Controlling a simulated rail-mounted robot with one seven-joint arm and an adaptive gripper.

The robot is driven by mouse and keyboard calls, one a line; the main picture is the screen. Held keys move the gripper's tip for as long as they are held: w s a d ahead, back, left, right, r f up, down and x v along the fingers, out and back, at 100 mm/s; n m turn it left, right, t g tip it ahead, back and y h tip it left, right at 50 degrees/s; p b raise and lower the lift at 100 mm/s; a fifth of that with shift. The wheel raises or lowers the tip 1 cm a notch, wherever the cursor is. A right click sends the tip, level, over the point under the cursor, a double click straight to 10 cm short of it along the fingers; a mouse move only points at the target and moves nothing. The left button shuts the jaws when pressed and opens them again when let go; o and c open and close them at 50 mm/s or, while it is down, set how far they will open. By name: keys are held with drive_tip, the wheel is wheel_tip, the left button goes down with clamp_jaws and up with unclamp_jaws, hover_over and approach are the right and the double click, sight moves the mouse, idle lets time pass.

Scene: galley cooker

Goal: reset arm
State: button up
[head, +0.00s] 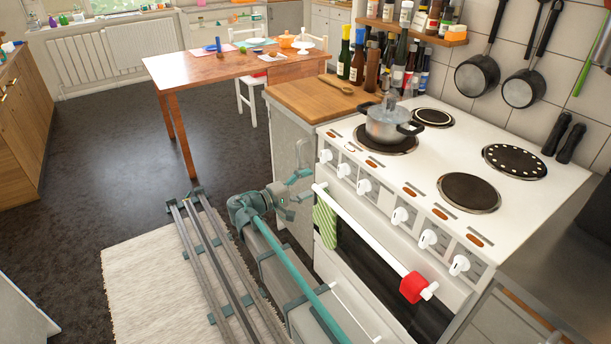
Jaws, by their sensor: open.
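My gripper (303,186) is at the end of my arm, low in front of the cabinet left of the white cooker (420,177). It is small in the head view and its jaws are open. I see nothing between the fingers. The arm is folded low beside the cooker front, near the end of the rail.
A wooden table (215,72) stands behind. The dark floor (110,150) at left is clear.

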drive_tip(key=s+d+f+g+y+p, duration=0.1)
drive_tip(key=s+d+f+g+y, duration=0.15)
drive_tip(key=s+f, duration=0.55)
drive_tip(key=s+d+f+g+y+p, duration=0.1)
drive_tip(key=s+d+f+g+y, duration=0.3)
drive_tip(key=f, duration=0.8)
drive_tip(key=s+f+g+y+p, duration=0.1)
drive_tip(key=s+f+y, duration=0.1)
drive_tip(key=s+f, duration=0.65)
drive_tip(key=s+d+f+m+g+y+p, duration=0.1)
drive_tip(key=s+f+m+g+y, duration=0.1)
drive_tip(key=s, duration=0.9)
drive_tip(key=s+d+f+m+g+y+p, duration=0.2)
drive_tip(key=s+f, duration=0.3)
drive_tip(key=s, duration=0.6)
drive_tip(key=s+d+f+m+g+y+p, duration=0.1)
drive_tip(key=s+f+g+y+p, duration=0.1)
drive_tip(key=s, duration=1)
drive_tip(key=shift+d+f+m+g+y, duration=0.25)
drive_tip(key=shift+f+m+g+y, duration=0.15)
drive_tip(key=shift+f+g+y, duration=0.35)
drive_tip(key=shift+s, duration=0.1)
